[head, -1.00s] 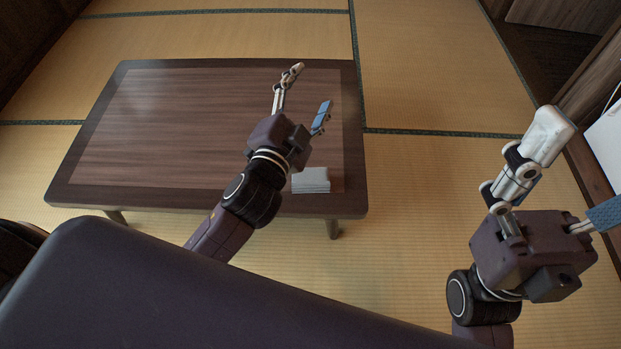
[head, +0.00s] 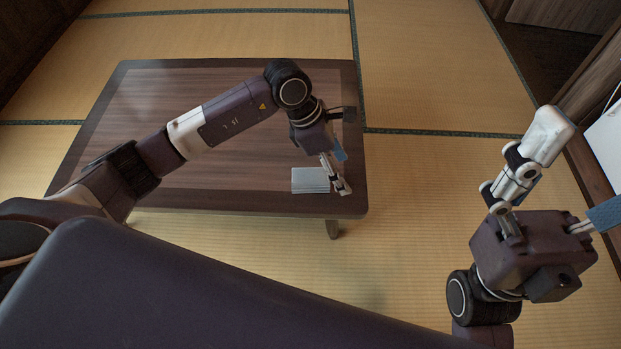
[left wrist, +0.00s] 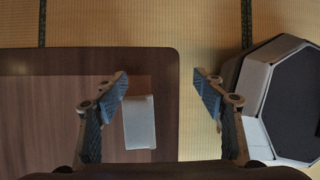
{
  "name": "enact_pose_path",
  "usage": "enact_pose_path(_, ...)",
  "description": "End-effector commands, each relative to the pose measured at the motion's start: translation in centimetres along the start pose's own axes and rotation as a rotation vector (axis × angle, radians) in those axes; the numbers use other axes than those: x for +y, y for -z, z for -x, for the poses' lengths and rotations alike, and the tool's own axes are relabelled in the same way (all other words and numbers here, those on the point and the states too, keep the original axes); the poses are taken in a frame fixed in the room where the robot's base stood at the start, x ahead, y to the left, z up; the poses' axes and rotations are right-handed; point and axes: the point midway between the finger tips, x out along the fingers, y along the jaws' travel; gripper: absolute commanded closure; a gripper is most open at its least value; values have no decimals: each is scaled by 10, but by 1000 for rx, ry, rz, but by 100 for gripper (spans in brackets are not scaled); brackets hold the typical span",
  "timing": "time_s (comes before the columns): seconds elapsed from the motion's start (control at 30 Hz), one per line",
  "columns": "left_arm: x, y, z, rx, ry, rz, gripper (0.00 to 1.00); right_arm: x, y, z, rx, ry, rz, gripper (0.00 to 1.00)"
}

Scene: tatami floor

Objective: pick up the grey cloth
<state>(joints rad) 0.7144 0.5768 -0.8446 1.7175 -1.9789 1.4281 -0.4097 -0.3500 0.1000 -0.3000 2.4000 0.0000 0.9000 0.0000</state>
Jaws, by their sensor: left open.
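The grey cloth (head: 310,180) lies folded flat in a small rectangle on the low dark wooden table (head: 150,130), near its front right corner. My left gripper (head: 341,174) is over the table just right of the cloth, open and empty. In the left wrist view the cloth (left wrist: 139,122) shows between the spread fingers, close to the left finger. The open left gripper (left wrist: 161,83) straddles the table's right edge in that view. The height of the fingers above the table is hard to tell. My right gripper (head: 590,165) is open and empty, off to the right, away from the table.
The rest of the tabletop is bare. Tatami floor (head: 430,180) lies clear to the right of and behind the table. A wooden frame and a white panel (head: 606,145) stand at the right edge of the head view.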

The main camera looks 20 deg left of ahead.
Motion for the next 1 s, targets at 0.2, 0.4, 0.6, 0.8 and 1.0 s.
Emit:
enact_pose_path(0.2, 41, 64, 24, 260, -89, -15, 36, 0, 0, 0, 0, 0, 0, 11)
enact_pose_path(0.4, 45, 78, 9, 294, -94, -16, 36, 0, -2, 9, 0, 0, 0, 11)
enact_pose_path(0.6, 45, 84, -8, 289, -94, -15, 36, 0, -4, 17, 0, 0, 0, 11)
enact_pose_path(0.8, 43, 96, -37, 288, -93, -15, 36, 0, -7, 31, 4, 2, 0, 11)
enact_pose_path(1.0, 45, 97, -46, 287, -95, -16, 36, 0, -7, 25, 22, 10, 2, 11)
